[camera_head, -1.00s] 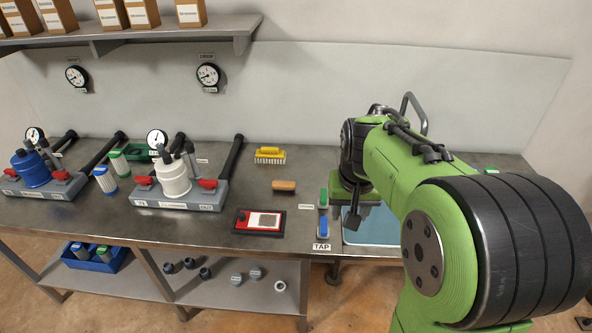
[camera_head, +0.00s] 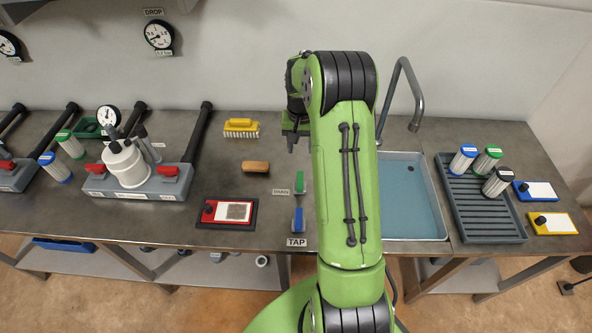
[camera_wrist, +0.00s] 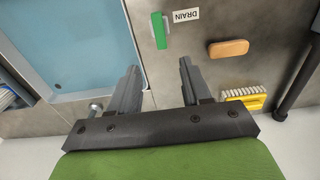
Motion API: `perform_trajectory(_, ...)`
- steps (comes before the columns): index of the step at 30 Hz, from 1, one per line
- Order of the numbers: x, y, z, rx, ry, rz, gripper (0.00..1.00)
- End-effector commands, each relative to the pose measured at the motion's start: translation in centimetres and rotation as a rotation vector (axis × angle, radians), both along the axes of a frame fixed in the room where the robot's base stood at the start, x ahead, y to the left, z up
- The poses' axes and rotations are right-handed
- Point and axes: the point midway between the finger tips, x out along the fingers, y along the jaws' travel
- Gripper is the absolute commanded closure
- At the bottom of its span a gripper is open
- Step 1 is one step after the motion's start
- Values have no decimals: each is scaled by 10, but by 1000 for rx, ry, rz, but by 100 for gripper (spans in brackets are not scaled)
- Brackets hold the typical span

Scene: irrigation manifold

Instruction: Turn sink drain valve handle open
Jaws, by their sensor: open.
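The green drain valve handle (camera_head: 300,182) lies on the bench left of the sink, long side running front to back, next to a DRAIN label (camera_head: 281,192). It also shows in the wrist view (camera_wrist: 160,31), ahead of and between the fingers. My gripper (camera_head: 292,143) is behind the handle in the head view, partly hidden by my arm. In the wrist view my gripper (camera_wrist: 158,67) is open and empty, apart from the handle. The sink (camera_head: 420,155) has a blue basin, partly hidden by my arm.
A blue handle (camera_head: 298,220) with a TAP label (camera_head: 297,242) is in front of the green one. A tall faucet (camera_head: 413,92) rises behind the sink.

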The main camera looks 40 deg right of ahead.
Motion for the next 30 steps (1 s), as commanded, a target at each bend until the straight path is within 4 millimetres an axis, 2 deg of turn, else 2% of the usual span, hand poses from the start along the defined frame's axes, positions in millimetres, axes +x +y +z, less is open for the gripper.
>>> perform_trajectory(12,-2,1,-103,3,6,0,52)
perform_trajectory(18,-1,1,-140,2,3,1,52)
perform_trajectory(22,-1,1,-149,2,2,1,52)
perform_trajectory(29,-1,1,-150,1,1,1,52)
perform_trajectory(30,-1,1,-150,1,1,1,57)
